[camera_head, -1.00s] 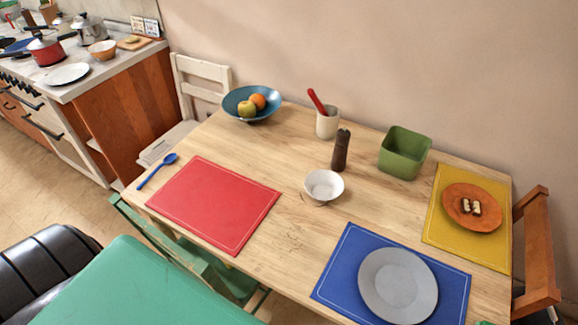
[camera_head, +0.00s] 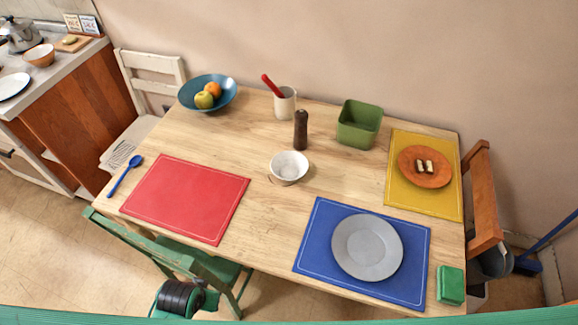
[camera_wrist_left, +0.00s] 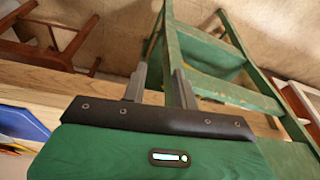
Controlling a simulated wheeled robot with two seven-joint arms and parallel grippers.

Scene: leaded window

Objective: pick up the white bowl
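The white bowl (camera_head: 289,167) stands upright on the wooden table (camera_head: 240,152), near its middle, and looks empty. It is below the dark pepper mill and between the red and blue placemats. My left gripper (camera_wrist_left: 160,70) shows in the left wrist view with its two grey fingers apart and nothing between them. The bowl is not in that view. The fingers point toward the green chair and the wooden table edge. I cannot make out either gripper's fingers in the head view.
A dark pepper mill (camera_head: 301,130) stands close behind the bowl. A red placemat (camera_head: 186,199) lies left, a blue placemat (camera_head: 314,245) with a grey plate (camera_head: 367,247) lower right. A green container (camera_head: 360,124) stands behind. A green chair (camera_head: 205,262) is at the near edge.

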